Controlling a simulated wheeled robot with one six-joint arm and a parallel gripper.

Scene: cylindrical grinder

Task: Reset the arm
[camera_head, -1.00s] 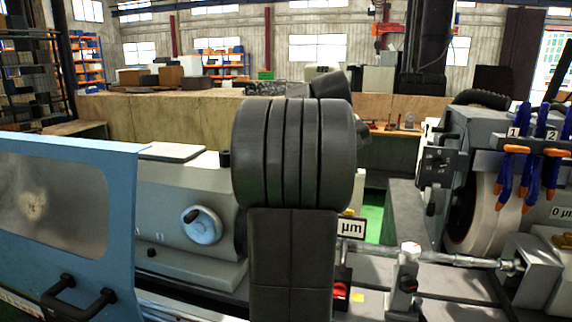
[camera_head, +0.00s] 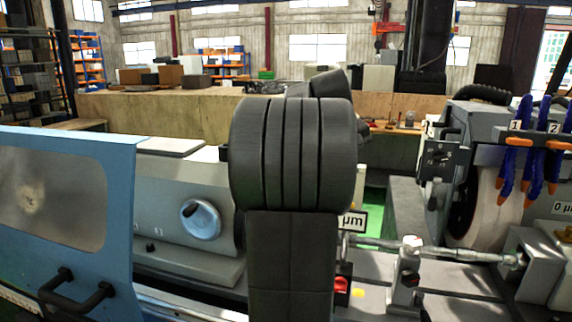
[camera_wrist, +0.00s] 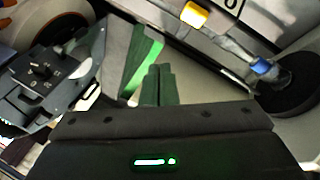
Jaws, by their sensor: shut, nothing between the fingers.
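My gripper (camera_wrist: 158,72) shows at the middle of the wrist view, its two dark fingers together and nothing between them. In the head view my own dark arm fills the middle and hides the gripper. The grinder stands across the foreground of the head view, with a grinding wheel (camera_head: 492,212) at right and a blue sliding door (camera_head: 118,200) at left. In the wrist view the fingers appear in front of the grinder's grey parts, and I see no contact.
Blue and orange coolant nozzles (camera_head: 528,150) hang by the wheel. A horizontal shaft (camera_head: 455,252) runs between supports. A control box with knobs (camera_wrist: 45,75) shows at left in the wrist view. A wooden wall (camera_head: 150,115) stands behind the grinder.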

